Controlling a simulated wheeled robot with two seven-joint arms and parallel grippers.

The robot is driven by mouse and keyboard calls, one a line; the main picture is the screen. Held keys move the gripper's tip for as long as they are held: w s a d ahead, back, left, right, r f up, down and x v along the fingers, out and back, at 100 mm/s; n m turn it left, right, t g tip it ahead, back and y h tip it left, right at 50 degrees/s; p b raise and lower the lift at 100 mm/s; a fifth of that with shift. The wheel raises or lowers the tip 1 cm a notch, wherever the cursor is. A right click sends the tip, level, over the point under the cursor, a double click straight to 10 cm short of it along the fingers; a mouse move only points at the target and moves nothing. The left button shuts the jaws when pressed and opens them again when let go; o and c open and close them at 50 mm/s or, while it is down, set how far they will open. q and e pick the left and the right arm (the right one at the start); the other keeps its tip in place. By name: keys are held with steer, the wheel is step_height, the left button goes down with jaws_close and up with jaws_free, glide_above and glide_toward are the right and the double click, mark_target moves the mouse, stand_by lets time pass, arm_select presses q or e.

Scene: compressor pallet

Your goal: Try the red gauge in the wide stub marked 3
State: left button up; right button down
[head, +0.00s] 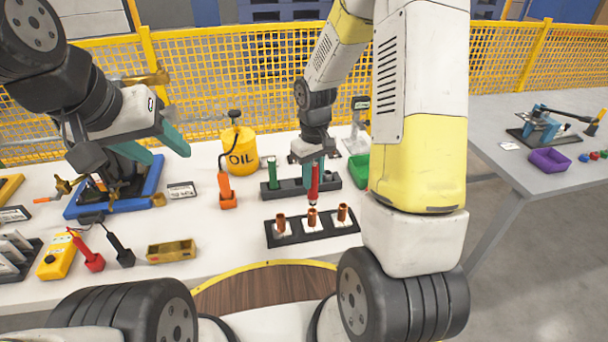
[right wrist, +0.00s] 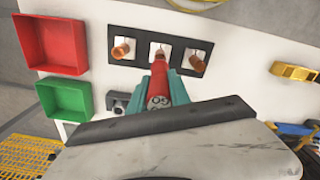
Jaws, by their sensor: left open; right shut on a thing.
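My right gripper (head: 314,172) is shut on the red gauge (head: 313,188), which hangs upright with its lower tip at the middle copper stub (head: 312,218). I cannot tell whether the tip touches the stub. In the right wrist view the red gauge (right wrist: 158,92) sits between the teal fingers and covers much of the middle stub. A left stub (head: 280,226) and a right stub (head: 342,213) stand in the same black block (head: 292,242). The stub numbers are not legible. My left gripper (head: 168,155) is open and empty, above the table's left part.
A black rack (head: 328,181) with a green gauge (head: 272,173) stands behind the block. A yellow oil can (head: 240,150), an orange-handled tool (head: 226,188) and a green bin (head: 357,172) are nearby. A red bin (right wrist: 50,40) shows in the right wrist view.

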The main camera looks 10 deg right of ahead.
steer(key=shift+r, duration=0.1)
steer(key=shift+r, duration=1.9)
